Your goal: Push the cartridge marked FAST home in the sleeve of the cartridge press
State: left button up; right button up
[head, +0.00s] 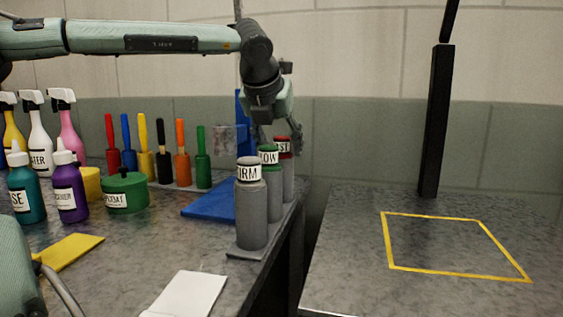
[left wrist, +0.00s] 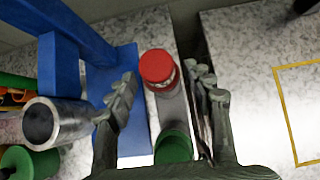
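The FAST cartridge, with a red cap (head: 283,143), stands upright at the far end of a row of three; its label is partly covered, with "ST" showing. In the left wrist view its red cap (left wrist: 157,67) lies between the fingertips, with clear gaps at both sides. My left gripper (left wrist: 165,80) is open and empty, pointing down above the cartridge. In the head view the gripper (head: 290,130) is partly hidden by its own wrist. The blue cartridge press (head: 212,202) stands left of the row. Its grey metal sleeve (left wrist: 58,120) is left of my fingers. My right gripper is out of view.
The green-capped cartridge (head: 268,157) and the FIRM cartridge (head: 250,205) stand nearer in the same row, by the bench edge. Several coloured-handled tools (head: 163,155), bottles and a green pot (head: 125,194) stand left. A gap separates the right table (head: 350,275), with its clear yellow-outlined square.

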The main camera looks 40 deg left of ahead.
aim_at(280, 155)
pick_arm(q)
jog(key=c, duration=1)
jog(key=shift+r, duration=0.1)
jog(key=shift+r+p, duration=1.5)
jog(key=shift+r, duration=1.35)
grip_shut()
jog(key=shift+r+p, duration=0.4)
jog(key=shift+r, duration=0.55)
jog(key=shift+r+p, duration=0.6)
jog(key=shift+r, duration=0.75)
